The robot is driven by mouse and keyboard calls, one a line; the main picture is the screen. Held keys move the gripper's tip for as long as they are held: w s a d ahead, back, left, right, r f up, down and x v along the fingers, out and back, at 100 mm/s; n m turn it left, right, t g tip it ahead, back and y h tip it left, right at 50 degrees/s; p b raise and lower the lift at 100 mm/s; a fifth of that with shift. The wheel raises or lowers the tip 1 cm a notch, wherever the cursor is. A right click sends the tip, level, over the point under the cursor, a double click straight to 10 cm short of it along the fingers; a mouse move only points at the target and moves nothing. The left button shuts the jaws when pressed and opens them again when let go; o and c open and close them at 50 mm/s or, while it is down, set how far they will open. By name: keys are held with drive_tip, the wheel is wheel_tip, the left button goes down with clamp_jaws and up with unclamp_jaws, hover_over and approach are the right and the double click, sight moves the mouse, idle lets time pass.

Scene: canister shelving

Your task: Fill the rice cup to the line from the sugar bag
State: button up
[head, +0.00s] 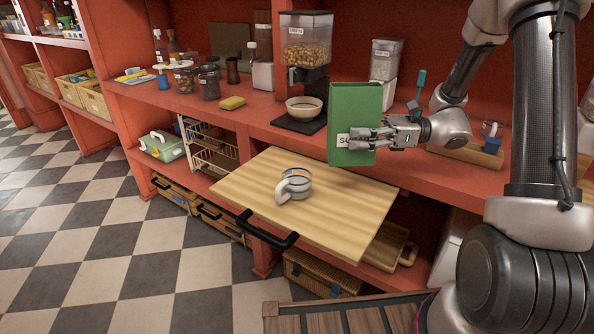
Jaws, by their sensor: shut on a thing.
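My gripper (372,137) is shut on a green sugar bag (353,104), with a finger across its white label (344,141), which is partly hidden. The bag is upright, held at the counter's front edge, above and to the right of the cup. A white measuring cup (296,184) with a handle and a dark band stands on the pulled-out wooden board (243,186). I cannot make out a fill line or the contents of the cup from here.
A cereal dispenser (306,40) stands on the red counter with a bowl (304,108) below it. A second dispenser (384,62) is behind the bag. A yellow sponge (232,103) and jars (209,82) are at left. The board around the cup is clear.

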sight(374, 118)
drive_tip(key=shift+s+d+r, duration=0.1)
drive_tip(key=shift+d+r, duration=1.5)
drive_tip(key=shift+d, duration=0.3)
